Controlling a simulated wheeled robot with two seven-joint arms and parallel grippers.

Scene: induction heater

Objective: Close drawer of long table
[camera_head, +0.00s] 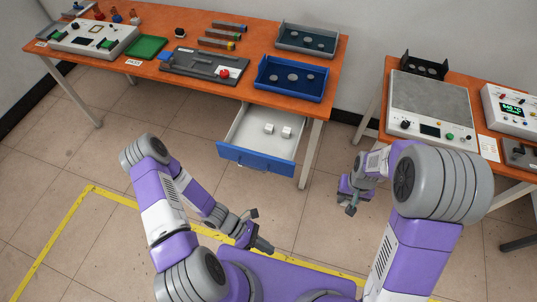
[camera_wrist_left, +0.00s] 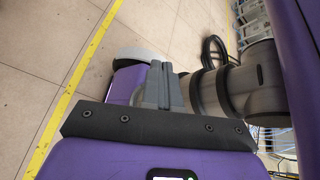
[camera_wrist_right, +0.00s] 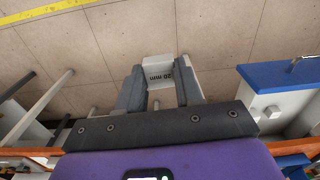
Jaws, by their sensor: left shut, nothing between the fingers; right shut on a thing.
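The drawer is pulled out from under the long orange table (camera_head: 190,75). Its blue front (camera_head: 255,160) faces me, and two white blocks (camera_head: 277,131) lie inside on its pale floor (camera_head: 250,125). The drawer front also shows at the right of the right wrist view (camera_wrist_right: 280,74), beside my right gripper and apart from it.
A second orange table at the right holds a grey plate device (camera_head: 430,100). Floor before the drawer is clear.

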